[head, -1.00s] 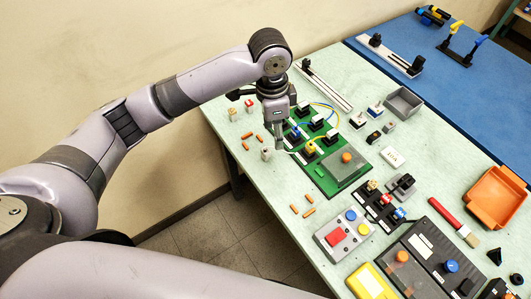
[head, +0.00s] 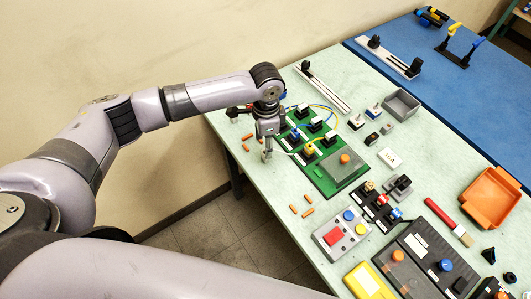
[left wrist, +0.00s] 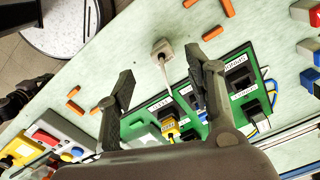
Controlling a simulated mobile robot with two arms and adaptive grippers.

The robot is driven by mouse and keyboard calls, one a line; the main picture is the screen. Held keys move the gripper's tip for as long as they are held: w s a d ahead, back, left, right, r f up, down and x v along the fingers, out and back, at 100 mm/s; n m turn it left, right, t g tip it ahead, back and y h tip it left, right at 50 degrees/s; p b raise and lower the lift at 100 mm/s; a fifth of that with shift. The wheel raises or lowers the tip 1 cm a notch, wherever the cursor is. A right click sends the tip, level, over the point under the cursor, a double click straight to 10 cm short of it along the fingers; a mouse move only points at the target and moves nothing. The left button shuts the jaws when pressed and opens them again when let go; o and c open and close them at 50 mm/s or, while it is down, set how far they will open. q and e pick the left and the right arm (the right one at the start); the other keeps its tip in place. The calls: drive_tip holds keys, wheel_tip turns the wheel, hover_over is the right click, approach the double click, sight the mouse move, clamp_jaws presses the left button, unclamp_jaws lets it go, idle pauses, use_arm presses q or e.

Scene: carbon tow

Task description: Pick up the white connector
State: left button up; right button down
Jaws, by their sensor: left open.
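No contact shows. In the head view, my left gripper (head: 267,155) points down at the board's left edge and mostly hides the connector. My right gripper is out of view.
Several orange pieces (head: 308,211) lie loose near the table edge. The green board (head: 322,182) carries black sockets and cables. A grey button box (head: 342,234), a grey tray (head: 401,104) and an orange tray (head: 492,197) stand farther right.

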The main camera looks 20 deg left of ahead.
use_arm(q)
drive_tip(key=shift+f+p, duration=0.3)
drive_tip(key=shift+f, duration=0.3)
wheel_tip(320, 180, down, 4)
drive_tip(key=shift+w+a+f+p, duration=0.1)
drive_tip(key=shift+a+f+p, duration=0.05)
drive_tip(key=shift+p, duration=0.3)
drive_tip(key=shift+c, duration=0.3)
drive_tip(key=c, duration=0.9)
